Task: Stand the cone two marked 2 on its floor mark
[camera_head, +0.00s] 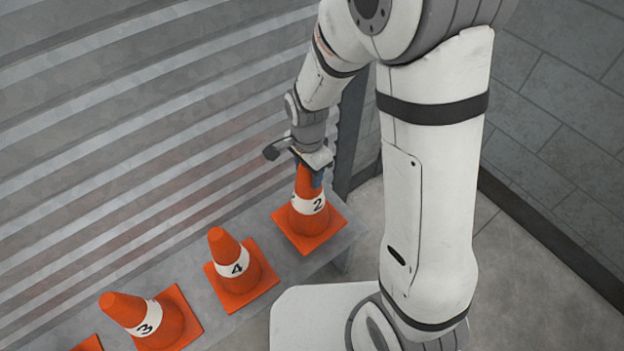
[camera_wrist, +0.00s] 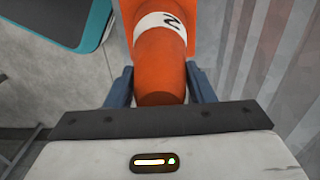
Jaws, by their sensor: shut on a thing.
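Cone two (camera_head: 309,208) is orange with a white band marked 2. It stands upright at the right end of a grey metal bench in the head view. My gripper (camera_head: 310,176) is shut on its upper part from above. In the wrist view, the cone (camera_wrist: 160,62) lies between the two blue fingers of my gripper (camera_wrist: 160,88), one on each side near its top. Its base runs out of the top of that picture. I cannot tell whether the base still touches the bench. The floor mark is not visible in either view.
Cone 4 (camera_head: 235,268) and cone 3 (camera_head: 150,318) stand left of cone two on the bench (camera_head: 255,318), with a corner of another orange base at the bottom edge. A corrugated wall (camera_head: 120,120) rises close behind. Concrete floor (camera_head: 362,225) shows beyond the bench's right end.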

